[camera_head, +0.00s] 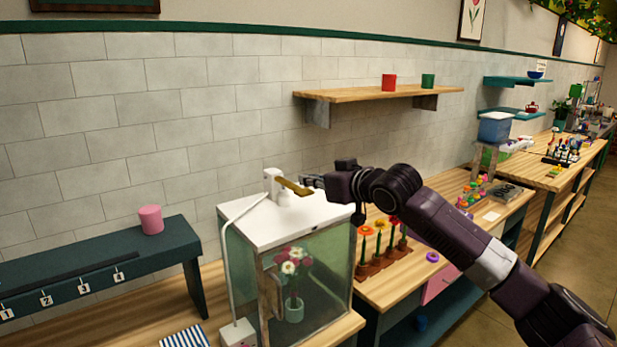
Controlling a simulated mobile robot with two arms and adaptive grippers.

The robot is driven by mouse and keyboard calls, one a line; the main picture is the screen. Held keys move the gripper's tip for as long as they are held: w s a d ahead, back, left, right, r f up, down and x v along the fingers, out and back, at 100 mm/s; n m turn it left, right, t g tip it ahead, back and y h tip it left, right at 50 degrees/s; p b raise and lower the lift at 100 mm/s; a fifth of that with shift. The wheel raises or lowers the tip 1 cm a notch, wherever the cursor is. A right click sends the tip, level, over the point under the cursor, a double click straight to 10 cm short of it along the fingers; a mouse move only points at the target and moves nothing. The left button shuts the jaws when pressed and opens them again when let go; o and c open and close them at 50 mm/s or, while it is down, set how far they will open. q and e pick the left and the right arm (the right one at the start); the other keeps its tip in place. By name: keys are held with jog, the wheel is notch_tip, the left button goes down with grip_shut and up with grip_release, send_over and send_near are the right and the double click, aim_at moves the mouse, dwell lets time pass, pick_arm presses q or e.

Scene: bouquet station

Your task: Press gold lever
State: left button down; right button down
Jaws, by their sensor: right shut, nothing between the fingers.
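The gold lever (294,187) sticks out from a small white fixture (272,183) on the white top of a glass-sided case (320,216). My right gripper (306,181) comes in from the right with its fingers shut and empty. Its tips are at the lever's right end in the picture; I cannot tell whether they touch it. Inside the case stands a small green vase (294,309) with white and dark pink flowers (291,264). My left gripper is not in view.
A dark green numbered bench (90,268) with a pink cup (151,219) stands at left. A wooden shelf (350,94) with a red and a green cup is on the wall above. Orange and red flowers (380,240) stand in a rack right of the case. A white tube (228,240) runs down the case's left side.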

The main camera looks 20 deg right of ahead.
jog(key=shift+s+d+f, duration=0.15)
jog(key=shift+s+f, duration=0.05)
jog(key=shift+f, duration=0.65)
jog(key=shift+w, duration=0.1)
